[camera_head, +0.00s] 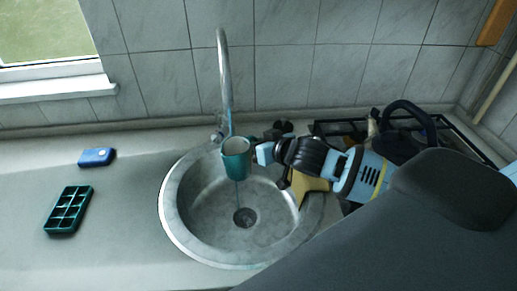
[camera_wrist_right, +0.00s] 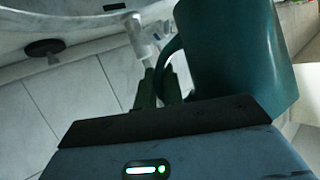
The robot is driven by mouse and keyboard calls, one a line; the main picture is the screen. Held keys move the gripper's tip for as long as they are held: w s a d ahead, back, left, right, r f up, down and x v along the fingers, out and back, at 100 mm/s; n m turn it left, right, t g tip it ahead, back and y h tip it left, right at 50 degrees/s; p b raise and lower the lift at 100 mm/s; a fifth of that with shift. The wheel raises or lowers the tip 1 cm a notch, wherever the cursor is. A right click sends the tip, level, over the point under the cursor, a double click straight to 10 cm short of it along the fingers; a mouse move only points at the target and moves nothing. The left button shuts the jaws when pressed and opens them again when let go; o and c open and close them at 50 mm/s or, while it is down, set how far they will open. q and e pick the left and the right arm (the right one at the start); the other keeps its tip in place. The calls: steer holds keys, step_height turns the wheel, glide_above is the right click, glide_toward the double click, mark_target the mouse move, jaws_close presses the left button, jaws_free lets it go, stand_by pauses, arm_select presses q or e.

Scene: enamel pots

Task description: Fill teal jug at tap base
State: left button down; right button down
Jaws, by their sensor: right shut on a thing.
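The teal jug (camera_head: 236,165) is held roughly upright above the sink (camera_head: 180,225), in front of the tap (camera_head: 224,75). A thin blue stream runs down from the tap to the jug, and a blue line also shows below the jug towards the drain (camera_head: 244,217). My right gripper (camera_head: 263,153) is shut at the jug's handle side. In the right wrist view the jug (camera_wrist_right: 240,55) fills the upper right with its handle (camera_wrist_right: 168,60) towards the fingers. The water level inside is too small to tell. My left gripper is not in view.
A dark green compartment tray (camera_head: 69,211) and a blue box-like item (camera_head: 97,157) lie on the left counter. A yellowish object (camera_head: 309,188) sits at the sink's right, partly behind my arm. A stove (camera_head: 335,128) stands at the right. The tiled wall is close behind the tap.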

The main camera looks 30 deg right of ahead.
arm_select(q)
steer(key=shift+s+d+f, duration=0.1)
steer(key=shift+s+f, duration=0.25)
arm_select(e)
steer(key=shift+w+d, duration=0.15)
steer(key=shift+w, duration=0.85)
steer(key=shift+w+d, duration=0.1)
steer(key=shift+w, duration=0.9)
steer(key=shift+r, duration=0.1)
stand_by(1.7)
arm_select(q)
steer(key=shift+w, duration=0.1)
arm_select(e)
steer(key=shift+s, duration=0.1)
